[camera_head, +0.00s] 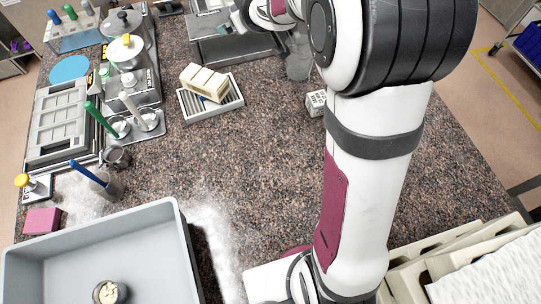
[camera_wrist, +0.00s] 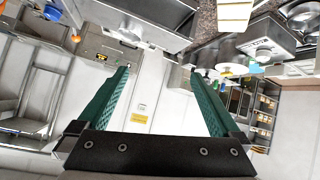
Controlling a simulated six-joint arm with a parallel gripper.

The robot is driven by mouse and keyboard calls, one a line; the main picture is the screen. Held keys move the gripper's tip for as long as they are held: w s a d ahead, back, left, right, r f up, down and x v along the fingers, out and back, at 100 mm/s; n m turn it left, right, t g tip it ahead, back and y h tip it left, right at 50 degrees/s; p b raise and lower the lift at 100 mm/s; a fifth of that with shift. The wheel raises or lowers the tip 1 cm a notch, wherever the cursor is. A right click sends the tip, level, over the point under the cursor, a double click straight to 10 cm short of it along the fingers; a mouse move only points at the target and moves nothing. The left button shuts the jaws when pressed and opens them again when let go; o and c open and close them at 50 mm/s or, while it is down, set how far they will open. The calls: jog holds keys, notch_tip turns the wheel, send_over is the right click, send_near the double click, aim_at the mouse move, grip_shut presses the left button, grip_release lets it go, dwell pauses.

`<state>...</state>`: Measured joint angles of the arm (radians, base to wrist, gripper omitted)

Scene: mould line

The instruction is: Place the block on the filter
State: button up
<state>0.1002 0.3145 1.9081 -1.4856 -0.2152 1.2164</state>
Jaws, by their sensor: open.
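A maroon block (camera_head: 42,221) lies at the left edge of the dark speckled table, beside the large grey bin. A cream ribbed block (camera_head: 204,82) rests tilted on a grey slatted tray (camera_head: 211,112) near the table's middle. I cannot tell for certain which piece is the filter.
A large grey bin (camera_head: 150,238) with a small dark cup fills the front left. Tools in metal holders, pots and a grey moulded panel (camera_head: 66,118) crowd the left side. The table's centre is clear.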

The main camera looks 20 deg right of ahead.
jog(key=s+d+r+m+g+h, duration=0.1)
jog(key=s+d+r+m+h, duration=0.2)
jog(key=s+d+m+h, duration=0.35)
jog(key=s+f+m+g, duration=0.2)
jog(key=s+g, duration=0.1)
jog(key=s, duration=1)
jog(key=s+a+f+g+y, duration=0.1)
jog(key=s+a+g+y, duration=0.1)
jog(key=s, duration=0.5)
jog(key=s+a+f+m+g+y, duration=0.1)
jog(key=s+a+f+g+y, duration=0.1)
jog(key=s+a, duration=0.3)
jog(key=s+a+f+g+y, duration=0.2)
jog(key=s+a, duration=0.2)
jog(key=s, duration=0.5)
jog(key=shift+s+g+y, duration=0.35)
jog(key=shift+g, duration=0.05)
